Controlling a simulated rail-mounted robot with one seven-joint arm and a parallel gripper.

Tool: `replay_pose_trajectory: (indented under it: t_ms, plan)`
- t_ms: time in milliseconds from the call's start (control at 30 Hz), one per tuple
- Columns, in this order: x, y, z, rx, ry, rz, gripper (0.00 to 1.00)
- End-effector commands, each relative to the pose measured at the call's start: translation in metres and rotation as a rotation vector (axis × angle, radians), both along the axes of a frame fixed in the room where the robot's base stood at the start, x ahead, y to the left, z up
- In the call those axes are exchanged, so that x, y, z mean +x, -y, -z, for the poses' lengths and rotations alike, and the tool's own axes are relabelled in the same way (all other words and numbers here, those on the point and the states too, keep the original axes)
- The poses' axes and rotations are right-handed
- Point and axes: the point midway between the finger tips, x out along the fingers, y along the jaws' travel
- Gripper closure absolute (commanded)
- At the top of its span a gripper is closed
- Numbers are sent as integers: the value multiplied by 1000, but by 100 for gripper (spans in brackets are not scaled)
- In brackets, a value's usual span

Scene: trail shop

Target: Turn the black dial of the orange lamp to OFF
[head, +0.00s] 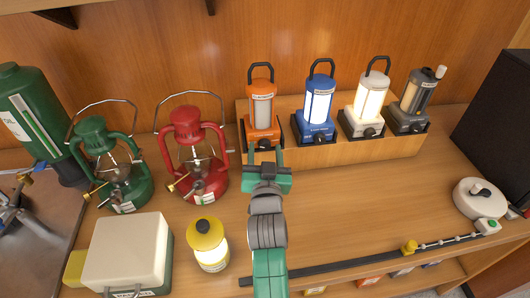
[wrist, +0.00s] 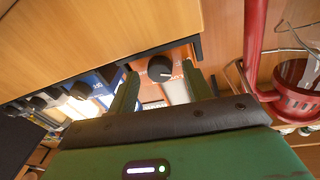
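The orange lamp (head: 262,112) stands upright on the raised wooden ledge, leftmost of the row; its panel looks greyish, without the bright glow of its neighbours. Its black dial (head: 264,144) is low on the front. In the wrist view the black dial (wrist: 160,69) shows a small white mark, and some lettering on the orange base beside it is too small to read. My gripper (head: 266,157) is just in front of the lamp's base. In the wrist view its two green fingers stand apart on either side of the dial, with visible gaps, not gripping it.
A lit blue lamp (head: 318,105) and a lit white lamp (head: 369,105) stand to the right, then a dark grey lamp (head: 412,105). A red lantern (head: 188,125) stands close on the left. The counter at right is mostly clear.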

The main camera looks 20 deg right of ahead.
Motion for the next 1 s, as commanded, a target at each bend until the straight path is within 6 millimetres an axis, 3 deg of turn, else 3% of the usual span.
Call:
replay_pose_trajectory:
  t_ms: [167,433,600,1000]
  plan:
    - [-3,-2,-1,0,1,-1,50]
    - [-51,-20,2,-1,-1,-2,50]
    - [-70,-26,5,0,0,-1,50]
    - [-73,-27,5,0,1,0,50]
